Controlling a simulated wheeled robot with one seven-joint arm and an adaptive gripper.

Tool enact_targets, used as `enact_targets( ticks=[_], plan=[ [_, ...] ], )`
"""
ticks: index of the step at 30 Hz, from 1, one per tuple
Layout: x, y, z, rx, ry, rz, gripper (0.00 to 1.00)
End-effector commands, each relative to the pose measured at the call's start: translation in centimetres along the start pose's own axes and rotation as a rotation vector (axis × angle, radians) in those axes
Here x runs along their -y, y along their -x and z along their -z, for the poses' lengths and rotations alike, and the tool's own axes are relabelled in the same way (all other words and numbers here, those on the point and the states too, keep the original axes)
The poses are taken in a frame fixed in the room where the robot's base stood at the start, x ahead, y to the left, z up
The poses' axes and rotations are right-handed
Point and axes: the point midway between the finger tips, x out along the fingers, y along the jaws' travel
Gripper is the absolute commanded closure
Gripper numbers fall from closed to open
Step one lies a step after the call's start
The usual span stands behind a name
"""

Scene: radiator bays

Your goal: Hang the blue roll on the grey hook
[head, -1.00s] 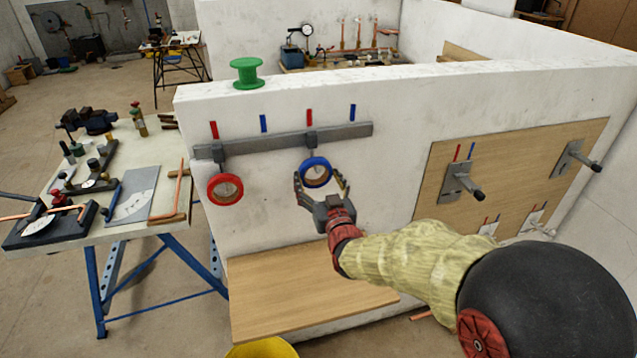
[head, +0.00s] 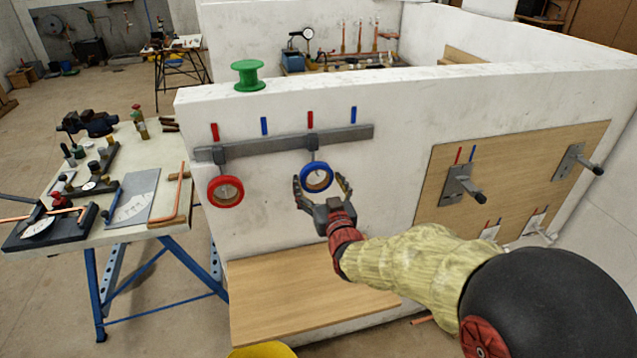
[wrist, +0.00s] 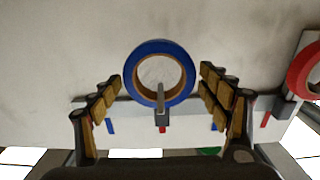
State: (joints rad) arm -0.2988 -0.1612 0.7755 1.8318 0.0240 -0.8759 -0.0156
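The blue roll (head: 317,189) is a blue ring with a tan inner face. It hangs on a grey hook (head: 312,142) of the wall rail, under a red mark. In the wrist view the blue roll (wrist: 135,65) has the hook (wrist: 162,115) crossing its rim into the hole. My gripper (head: 323,190) is open in front of the wall, a finger on each side of the roll. In the wrist view the fingers (wrist: 160,90) stand apart from the roll, with gaps on both sides.
A red roll (head: 225,203) hangs on the rail's left hook. The grey rail (head: 260,141) carries red and blue marks above it. A green spool (head: 248,84) stands on the wall top. A wooden shelf (head: 300,300) lies below. A board (head: 520,170) with dark-pegged brackets is at right.

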Motion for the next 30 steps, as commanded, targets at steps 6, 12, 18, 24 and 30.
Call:
enact_targets(
  ticks=[6, 12, 18, 24, 30],
  plan=[
    [0.0, 0.0, 0.0, 0.0, 0.0, 0.0, 0.08],
    [0.0, 0.0, 0.0, 0.0, 0.0, 0.0, 0.08],
    [0.0, 0.3, 0.0, 0.001, 0.0, 0.0, 0.08],
    [0.0, 2.8, 0.1, 0.0, 0.0, 0.0, 0.08],
    [0.0, 6.8, 0.1, -0.001, 0.0, 0.0, 0.08]
  ],
)
